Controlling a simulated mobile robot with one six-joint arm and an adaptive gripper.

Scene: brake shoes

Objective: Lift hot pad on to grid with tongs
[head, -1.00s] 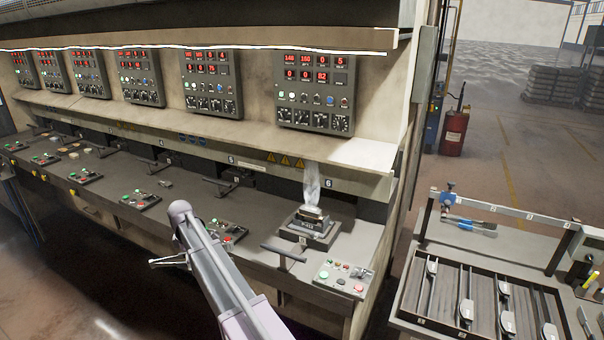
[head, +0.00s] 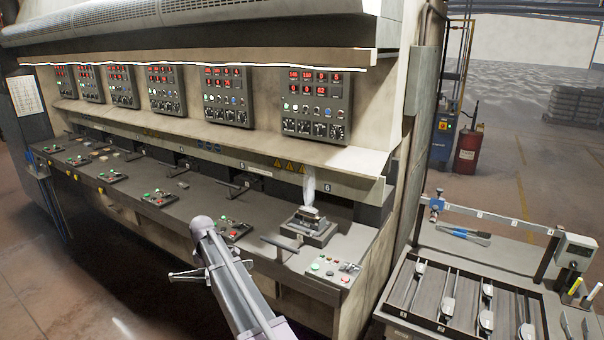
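A dark pad block (head: 309,216) sits on a small press mould (head: 308,229) at station 6, at the right end of the long machine. White vapour rises from it. A blue-handled tool that looks like tongs (head: 468,236) lies at the back of the bench at right. A slotted tray (head: 441,328) on that bench may be the grid; I cannot tell for sure. My arm rises from the bottom centre, left of the pad and apart from it. A thin pronged part beside the arm may be my gripper (head: 186,275); its opening cannot be made out.
The machine counter (head: 260,240) has button boxes and handles along its front edge. A control box (head: 332,270) and a handle (head: 281,243) stand before station 6. Bench posts and a rail (head: 500,217) border the tools. Floor is open at lower left.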

